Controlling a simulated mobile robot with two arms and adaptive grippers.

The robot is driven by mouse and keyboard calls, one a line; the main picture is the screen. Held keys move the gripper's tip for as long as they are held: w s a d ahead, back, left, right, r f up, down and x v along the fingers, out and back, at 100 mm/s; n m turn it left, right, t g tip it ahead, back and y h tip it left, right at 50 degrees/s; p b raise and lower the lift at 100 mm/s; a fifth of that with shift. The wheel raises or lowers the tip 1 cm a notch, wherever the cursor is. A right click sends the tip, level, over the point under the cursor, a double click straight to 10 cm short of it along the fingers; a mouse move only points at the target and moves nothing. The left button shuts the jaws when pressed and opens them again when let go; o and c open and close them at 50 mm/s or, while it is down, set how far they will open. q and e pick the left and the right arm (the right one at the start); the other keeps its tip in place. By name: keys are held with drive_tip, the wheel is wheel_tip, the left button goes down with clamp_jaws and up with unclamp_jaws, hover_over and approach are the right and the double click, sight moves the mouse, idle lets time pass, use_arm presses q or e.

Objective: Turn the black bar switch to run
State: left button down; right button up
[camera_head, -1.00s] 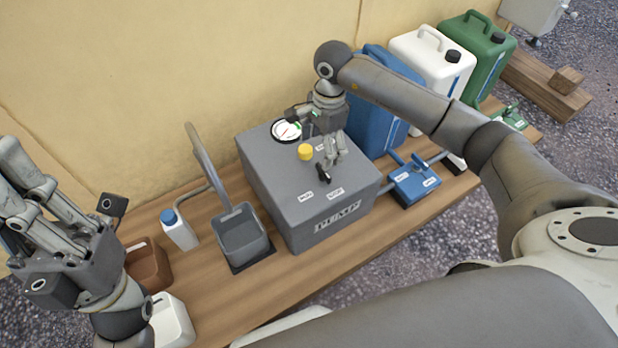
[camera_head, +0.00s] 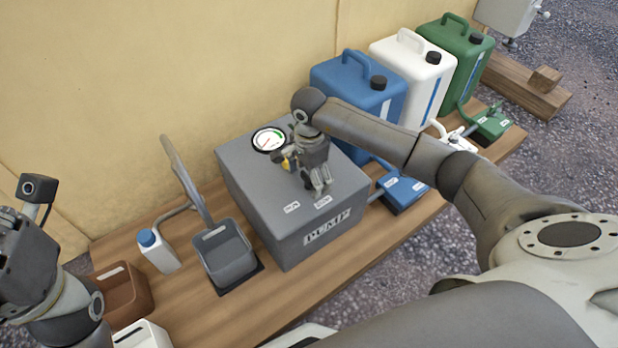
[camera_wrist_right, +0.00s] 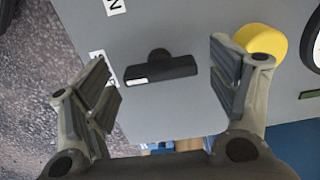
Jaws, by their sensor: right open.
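The black bar switch (camera_wrist_right: 165,69) is on the grey pump box (camera_head: 257,205). In the right wrist view the bar lies nearly level, with a white mark at its left end. My right gripper (camera_head: 318,186) is over the box top and hides the switch in the head view. In the right wrist view its open fingers stand either side of the bar, with a gap at both ends. One label (camera_wrist_right: 114,6) ends in N; a second label (camera_wrist_right: 97,58) is partly behind a finger. My left gripper (camera_head: 15,235) is at the left edge, its fingers cut off.
A yellow knob (camera_wrist_right: 262,42) is close beside one right finger. A round gauge (camera_head: 269,139) is at the box's back. A grey bin (camera_head: 222,258) and white bottle (camera_head: 158,251) stand left of the box. A blue valve block (camera_head: 404,193) and a blue canister (camera_head: 358,94) stand right.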

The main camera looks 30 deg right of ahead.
drive_tip(key=shift+c, duration=0.4)
drive_tip(key=c, duration=0.9)
drive_tip(key=shift+c, duration=0.2)
